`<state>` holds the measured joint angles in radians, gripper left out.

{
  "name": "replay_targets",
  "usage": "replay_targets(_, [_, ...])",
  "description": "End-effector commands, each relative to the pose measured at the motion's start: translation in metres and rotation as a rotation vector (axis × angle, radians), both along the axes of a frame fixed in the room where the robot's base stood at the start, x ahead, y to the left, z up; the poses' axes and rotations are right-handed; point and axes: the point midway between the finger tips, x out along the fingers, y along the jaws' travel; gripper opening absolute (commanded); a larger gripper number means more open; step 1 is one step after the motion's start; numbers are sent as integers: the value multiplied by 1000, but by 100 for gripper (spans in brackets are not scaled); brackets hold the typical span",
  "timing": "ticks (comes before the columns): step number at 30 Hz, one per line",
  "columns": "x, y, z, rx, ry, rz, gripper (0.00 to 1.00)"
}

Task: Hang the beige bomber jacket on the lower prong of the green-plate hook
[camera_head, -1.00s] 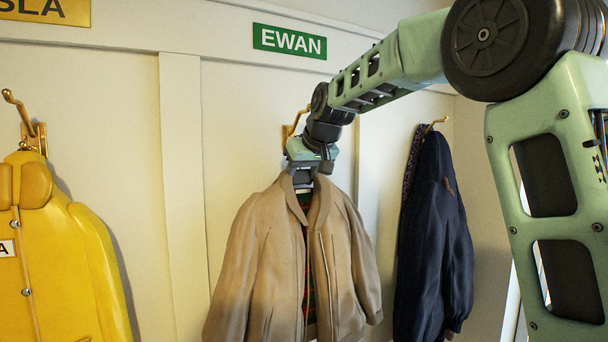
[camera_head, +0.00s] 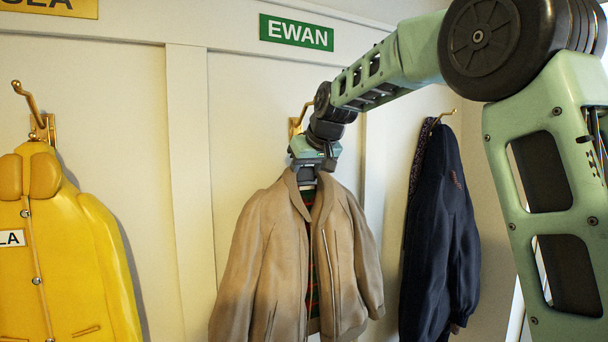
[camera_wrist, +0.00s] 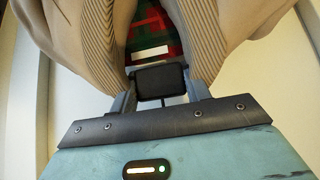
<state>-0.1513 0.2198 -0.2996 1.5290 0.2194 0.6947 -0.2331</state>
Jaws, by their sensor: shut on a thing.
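The beige bomber jacket (camera_head: 247,262) hangs upright from my gripper (camera_head: 307,183), which is shut on it at the collar. In the wrist view the jacket's ribbed collar (camera_wrist: 203,35) and red-green lining (camera_wrist: 152,30) show just beyond my gripper (camera_wrist: 160,92). The green plate (camera_head: 296,32) reading EWAN is on the wall above. Below it is a brass hook (camera_head: 295,122), directly behind my wrist. Its upper prong shows beside my arm; its lower part is hidden by my wrist, so I cannot tell whether the jacket touches the lower prong.
A yellow coat (camera_head: 60,250) hangs under a brass hook (camera_head: 38,120) on the left. A dark navy jacket (camera_head: 438,230) hangs from another hook (camera_head: 446,115) on the right. A vertical wall batten (camera_head: 190,190) stands between the yellow coat and the beige jacket.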

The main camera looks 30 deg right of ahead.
Motion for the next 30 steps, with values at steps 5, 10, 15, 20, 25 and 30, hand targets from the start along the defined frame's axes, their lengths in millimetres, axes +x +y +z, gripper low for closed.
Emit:
replay_targets(5, [0,0,1,0,-3,0,72])
replay_targets(10, [0,0,1,0,-1,0,72])
replay_targets(15, [-2,0,1,1,0,1,72])
replay_targets(20, [-14,0,15,1,-5,1,72])
replay_targets(25, [-40,0,43,1,-8,1,72])
replay_targets(30, [-66,0,74,1,-7,1,72])
